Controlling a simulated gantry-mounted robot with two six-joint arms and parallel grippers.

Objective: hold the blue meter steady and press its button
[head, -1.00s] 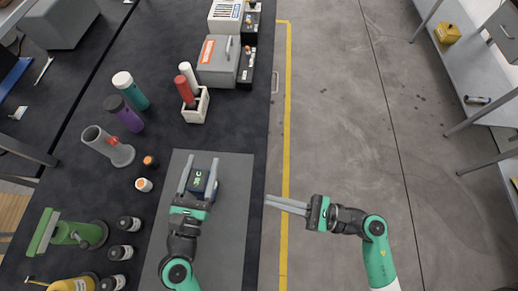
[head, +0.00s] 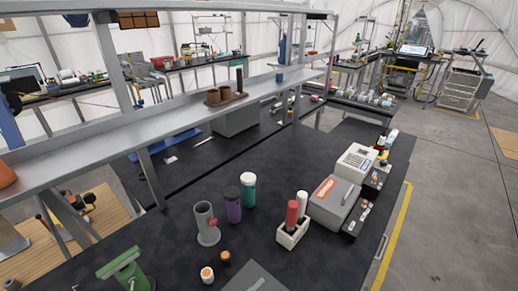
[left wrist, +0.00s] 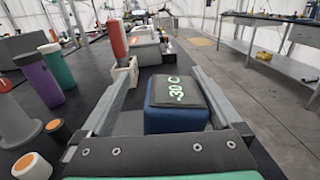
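The blue meter (left wrist: 176,117) sits in the left wrist view with a dark top face showing green "-30 C" digits. My left gripper (left wrist: 168,74) is open, one finger on each side of the meter. A clear gap shows between the left finger and the meter. The right finger runs close along the meter's right side, and I cannot tell whether it touches. No button can be made out on the meter. The meter and both grippers are outside the head view. My right gripper is in neither current view.
A grey mat (head: 256,279) shows at the bottom of the head view on the black bench. Around it stand a grey tube stand (head: 206,224), a purple bottle (head: 232,205), a teal bottle (head: 248,190), a white holder (head: 292,234) with markers, and a grey box (head: 333,203).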

